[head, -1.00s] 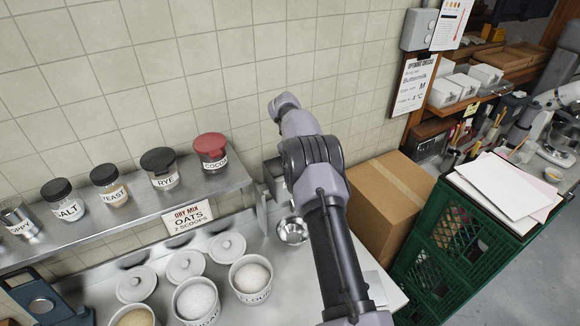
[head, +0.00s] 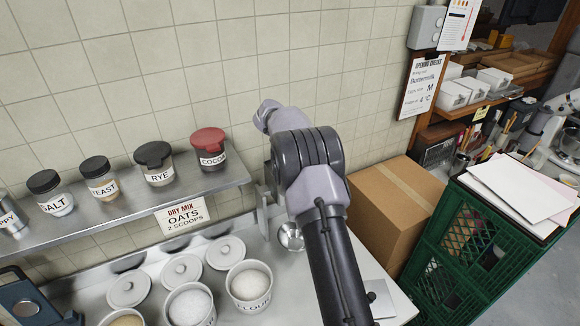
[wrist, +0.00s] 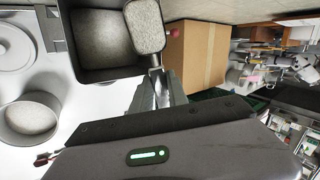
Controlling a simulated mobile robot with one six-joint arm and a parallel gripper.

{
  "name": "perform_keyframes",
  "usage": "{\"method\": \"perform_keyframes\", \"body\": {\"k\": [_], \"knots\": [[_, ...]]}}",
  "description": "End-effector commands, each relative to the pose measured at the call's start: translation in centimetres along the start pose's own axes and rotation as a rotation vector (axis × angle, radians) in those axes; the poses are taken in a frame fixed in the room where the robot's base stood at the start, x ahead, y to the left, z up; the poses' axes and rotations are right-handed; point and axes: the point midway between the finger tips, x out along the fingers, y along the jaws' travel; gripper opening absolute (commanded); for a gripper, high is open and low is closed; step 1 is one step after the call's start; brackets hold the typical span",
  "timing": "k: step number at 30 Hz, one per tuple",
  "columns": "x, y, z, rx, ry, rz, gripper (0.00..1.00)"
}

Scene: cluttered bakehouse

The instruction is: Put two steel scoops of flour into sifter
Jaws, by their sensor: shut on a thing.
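My gripper (wrist: 156,92) is shut on the handle of a steel scoop (wrist: 157,60) in the wrist view. The scoop's pan holds pale, grainy flour and overlaps the right side of a dark square hopper (wrist: 98,72), which looks like the sifter's. Pale material shows inside the hopper. A red knob (wrist: 172,34) shows just right of the scoop. In the head view the pot labelled FLOUR (head: 254,305) stands open and filled at the bottom; my arm hides my gripper, the scoop and most of the sifter. A shiny steel bowl (head: 291,237) shows beside my arm.
Other open pots (head: 190,308) stand left of the flour, with loose lids (head: 181,270) behind. A shelf (head: 110,225) carries labelled jars; its card (head: 182,217) reads OATS 2 SCOOPS. A cardboard box (head: 390,210) and green crates (head: 450,245) stand right.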

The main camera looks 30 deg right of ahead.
Motion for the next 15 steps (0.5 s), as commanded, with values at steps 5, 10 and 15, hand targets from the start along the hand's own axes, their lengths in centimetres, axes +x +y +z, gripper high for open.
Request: {"method": "perform_keyframes", "body": {"k": [5, 10, 15], "knots": [[0.0, 0.0, 0.0, 0.000, 0.000, 0.000, 0.00], [0.0, 0.0, 0.0, 0.000, 0.000, 0.000, 0.00], [1.0, 0.8, -0.1, -0.004, 0.007, -0.068, 0.00]]}}
